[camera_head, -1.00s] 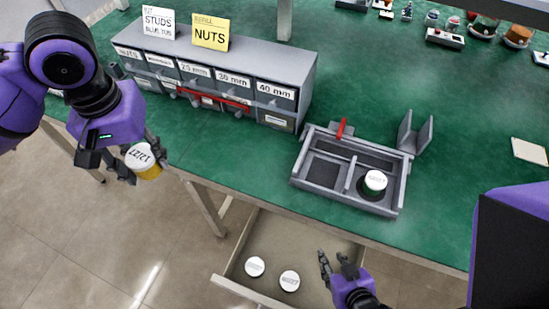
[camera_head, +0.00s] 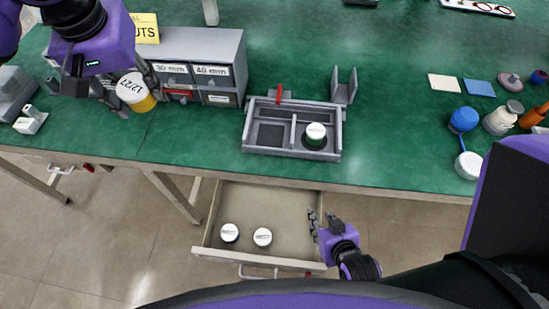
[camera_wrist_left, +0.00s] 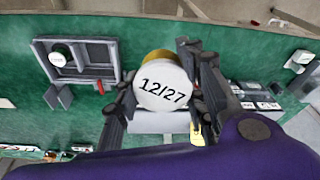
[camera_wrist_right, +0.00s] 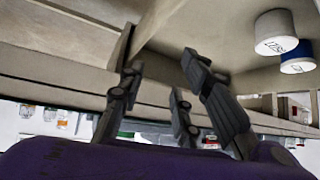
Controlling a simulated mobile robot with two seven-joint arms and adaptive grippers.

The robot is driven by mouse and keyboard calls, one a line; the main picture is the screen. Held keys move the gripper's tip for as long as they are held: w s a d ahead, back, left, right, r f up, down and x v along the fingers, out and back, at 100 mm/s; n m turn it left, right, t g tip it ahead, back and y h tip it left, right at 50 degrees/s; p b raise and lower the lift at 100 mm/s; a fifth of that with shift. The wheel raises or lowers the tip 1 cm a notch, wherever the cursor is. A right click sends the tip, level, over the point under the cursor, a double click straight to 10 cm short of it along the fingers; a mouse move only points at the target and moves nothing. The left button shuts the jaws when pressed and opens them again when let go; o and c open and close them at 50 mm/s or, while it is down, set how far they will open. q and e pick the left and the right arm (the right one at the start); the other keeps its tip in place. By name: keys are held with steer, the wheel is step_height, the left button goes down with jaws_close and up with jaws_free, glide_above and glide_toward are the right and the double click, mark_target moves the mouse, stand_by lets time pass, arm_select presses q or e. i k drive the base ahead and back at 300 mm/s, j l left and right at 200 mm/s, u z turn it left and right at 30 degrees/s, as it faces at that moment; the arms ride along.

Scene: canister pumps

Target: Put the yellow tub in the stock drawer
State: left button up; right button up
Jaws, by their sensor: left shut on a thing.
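The yellow tub (camera_head: 138,97) has a white lid marked 12/27. My left gripper (camera_head: 127,92) is shut on it and holds it up in front of the small-drawer cabinet. In the left wrist view the tub (camera_wrist_left: 163,85) sits between the two fingers, lid facing the camera. The stock drawer (camera_head: 290,200) is pulled out below the bench. Two white-lidded tubs (camera_head: 246,234) stand in its left half. My right gripper (camera_head: 313,222) is at the drawer's right side; its fingers stand apart in the right wrist view (camera_wrist_right: 160,95). I cannot tell whether they touch the drawer wall.
A grey divided tray (camera_head: 270,152) on the green bench holds a white-lidded tub (camera_head: 315,133) in its right compartment. The grey cabinet (camera_head: 225,50) stands behind the left gripper. The drawer's middle and right floor are bare. Bottles (camera_head: 463,120) stand at the bench's right.

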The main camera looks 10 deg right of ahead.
mark_target(266, 224)
steer(key=k+l+z, duration=0.1)
steer(key=z, duration=2.85)
steer(key=l+z, duration=0.1)
steer(key=z, duration=0.4)
steer(key=l+z, duration=0.1)
steer(key=z, duration=0.35)
steer(key=i+z, duration=0.1)
steer(key=z, duration=0.4)
steer(key=i+l+z, duration=0.1)
steer(key=z, duration=0.25)
steer(key=i+u, duration=0.15)
steer(key=u, duration=0.2)
steer(key=i+u, duration=0.1)
steer(key=u, duration=0.3)
steer(key=i+u, duration=0.15)
steer(key=u, duration=0.65)
steer(key=i+u, duration=0.1)
steer(key=u, duration=0.4)
steer(key=l+u, duration=0.1)
steer(key=u, duration=0.35)
steer(key=l+u, duration=0.1)
steer(key=u, duration=0.85)
steer(key=l+u, duration=0.15)
steer(key=u, duration=0.3)
steer(key=l+u, duration=0.1)
steer(key=u, duration=0.85)
steer(key=l, duration=0.1)
